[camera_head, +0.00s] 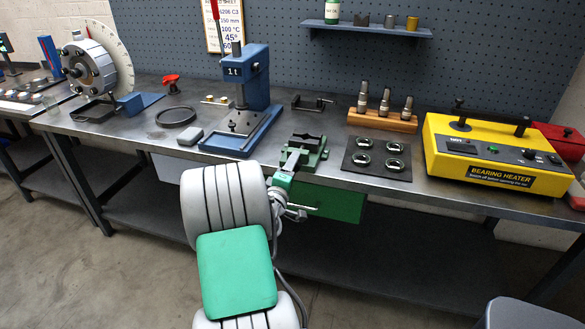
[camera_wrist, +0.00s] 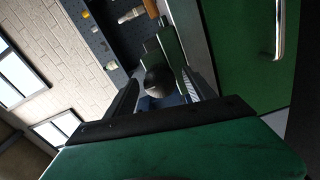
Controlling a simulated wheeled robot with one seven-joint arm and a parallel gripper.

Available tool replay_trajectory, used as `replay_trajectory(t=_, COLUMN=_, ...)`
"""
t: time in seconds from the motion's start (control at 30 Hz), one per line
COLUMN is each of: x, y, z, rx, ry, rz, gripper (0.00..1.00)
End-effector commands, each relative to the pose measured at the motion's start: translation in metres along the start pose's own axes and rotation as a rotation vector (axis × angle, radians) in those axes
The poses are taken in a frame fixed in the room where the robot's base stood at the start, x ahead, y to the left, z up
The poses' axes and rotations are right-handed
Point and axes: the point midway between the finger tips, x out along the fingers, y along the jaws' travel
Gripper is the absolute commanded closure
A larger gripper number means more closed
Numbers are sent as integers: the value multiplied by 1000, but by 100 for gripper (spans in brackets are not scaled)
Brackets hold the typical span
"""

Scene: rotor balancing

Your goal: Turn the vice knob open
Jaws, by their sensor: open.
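The green vice (camera_head: 312,143) sits at the bench's front edge in the head view. In the wrist view, its green body (camera_wrist: 170,42) shows beyond a round dark knob (camera_wrist: 158,80). The knob appears between the two dark fingers of my gripper (camera_wrist: 162,86), which are open on either side of it. I cannot tell whether either finger touches it. In the head view my gripper (camera_head: 288,170) is just in front of the vice, and my arm hides most of its fingers and the knob.
A blue press (camera_head: 258,80) stands left of the vice. A dark mat (camera_head: 377,172) with several metal rings and a yellow bearing heater (camera_head: 480,150) are to the right. The bench edge and a green drawer (camera_head: 335,204) lie close below my gripper.

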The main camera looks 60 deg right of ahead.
Motion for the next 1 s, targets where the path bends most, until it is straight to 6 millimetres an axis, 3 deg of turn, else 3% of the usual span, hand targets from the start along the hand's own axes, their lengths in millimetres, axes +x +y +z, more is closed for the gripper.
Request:
replay_trajectory(t=0.33, x=-64, y=-2, z=-1, rx=-2, ry=3, rz=-1, gripper=37)
replay_trajectory(t=0.8, x=-72, y=0, z=-1, rx=5, ry=-1, rz=-3, gripper=37)
replay_trajectory(t=0.9, x=-78, y=5, z=-16, rx=91, ry=-11, rz=-58, gripper=37)
replay_trajectory(t=0.97, x=-91, y=6, z=-38, rx=204, ry=-22, rz=-148, gripper=37)
replay_trajectory(t=1.0, x=-106, y=4, z=-60, rx=295, ry=-29, rz=-240, gripper=37)
